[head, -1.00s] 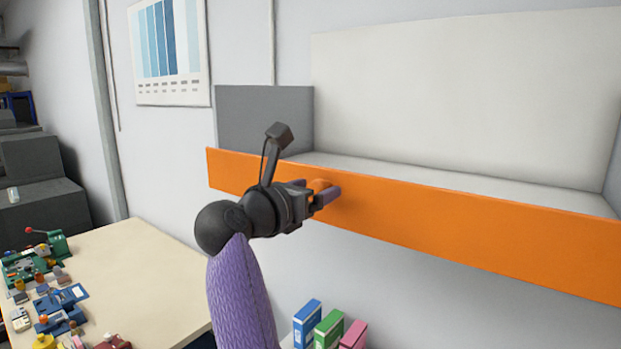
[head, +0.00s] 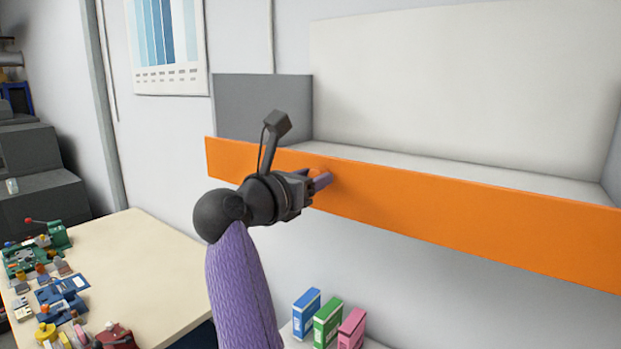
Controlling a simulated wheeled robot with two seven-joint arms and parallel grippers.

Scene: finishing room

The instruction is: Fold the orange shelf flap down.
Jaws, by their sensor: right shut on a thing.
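The orange shelf flap (head: 470,215) runs along the front of a wall shelf (head: 450,172), its broad face towards me. It stands roughly upright along the shelf's front edge. My right gripper (head: 321,181) is at the left part of the flap, shut on a small orange knob (head: 319,174) on its face. The fingers hide most of the knob. My left gripper is not in view.
Below the shelf, blue, green and pink binders (head: 327,322) stand on a pale surface. A table (head: 150,262) at the left holds several small tools and machines. A striped blue chart (head: 163,45) hangs on the wall.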

